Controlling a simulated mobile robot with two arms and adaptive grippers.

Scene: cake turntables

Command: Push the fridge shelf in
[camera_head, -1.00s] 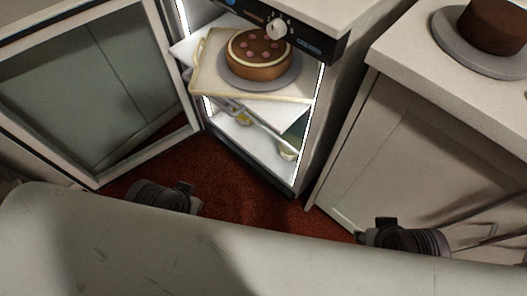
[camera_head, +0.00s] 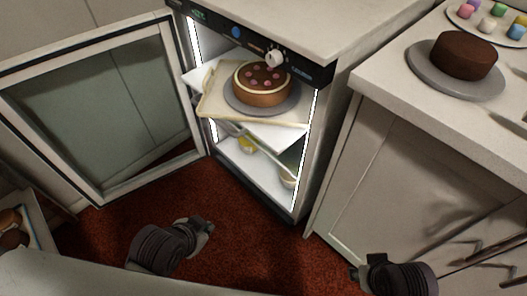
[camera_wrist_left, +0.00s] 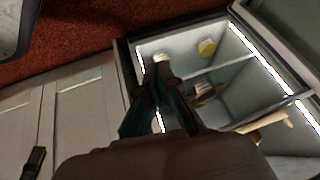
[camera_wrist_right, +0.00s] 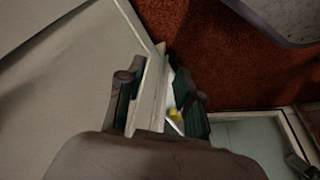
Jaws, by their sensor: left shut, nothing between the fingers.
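The fridge shelf (camera_head: 210,103) is a pale board sticking out of the open fridge at a slant. A brown cake (camera_head: 262,84) with pink dots stands on a grey round plate (camera_head: 232,99) on it. My left gripper (camera_head: 205,226) is shut and empty, low in front of the fridge and apart from the shelf. In the left wrist view its fingers (camera_wrist_left: 160,75) come together before the fridge interior. My right gripper (camera_head: 355,273) is low by the cabinet to the right of the fridge. In the right wrist view its fingers (camera_wrist_right: 160,95) stand apart with nothing held.
The fridge door (camera_head: 105,110) stands wide open to the left. A white lower shelf (camera_head: 285,135) and a yellow item (camera_head: 246,145) are inside. The counter (camera_head: 400,88) at right bears a dark cake (camera_head: 464,54). The red floor (camera_head: 240,245) before the fridge is clear.

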